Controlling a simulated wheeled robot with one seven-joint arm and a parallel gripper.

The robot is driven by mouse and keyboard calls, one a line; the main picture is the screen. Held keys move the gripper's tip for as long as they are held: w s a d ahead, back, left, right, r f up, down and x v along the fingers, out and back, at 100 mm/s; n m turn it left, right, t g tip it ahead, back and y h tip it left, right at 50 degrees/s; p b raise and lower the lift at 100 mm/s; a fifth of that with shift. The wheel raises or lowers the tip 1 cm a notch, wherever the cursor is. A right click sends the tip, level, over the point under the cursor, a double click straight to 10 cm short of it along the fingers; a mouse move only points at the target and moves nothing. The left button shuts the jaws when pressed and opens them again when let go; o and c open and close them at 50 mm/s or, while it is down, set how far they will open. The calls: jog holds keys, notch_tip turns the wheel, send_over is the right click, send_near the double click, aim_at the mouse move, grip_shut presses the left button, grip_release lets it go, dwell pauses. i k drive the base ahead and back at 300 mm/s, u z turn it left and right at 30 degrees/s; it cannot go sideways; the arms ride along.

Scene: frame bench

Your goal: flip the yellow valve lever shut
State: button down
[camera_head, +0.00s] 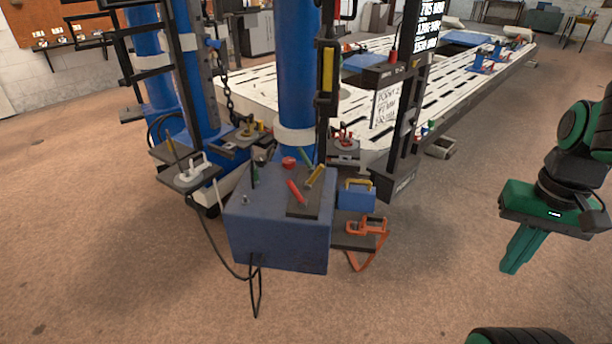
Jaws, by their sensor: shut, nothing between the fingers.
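The yellow valve lever (315,176) is on top of the blue box (280,240) in the middle of the view. It sticks up at a slant, its upper end toward the right. A red lever (297,191) stands just left of it and leans to the left. All three rise from a dark plate (310,207). My gripper (512,268) is at the far right, its green fingers pointing down. It is shut and empty, well to the right of the box and apart from everything.
A red knob (288,162) sits at the box's back edge. A blue case (357,195) and an orange clamp (367,227) are right of the box. Blue posts (291,80) and a dark upright (400,140) stand behind.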

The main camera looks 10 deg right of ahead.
aim_at(308, 184)
jog(key=u, duration=0.1)
jog(key=i, duration=1)
jog(key=z, duration=0.05)
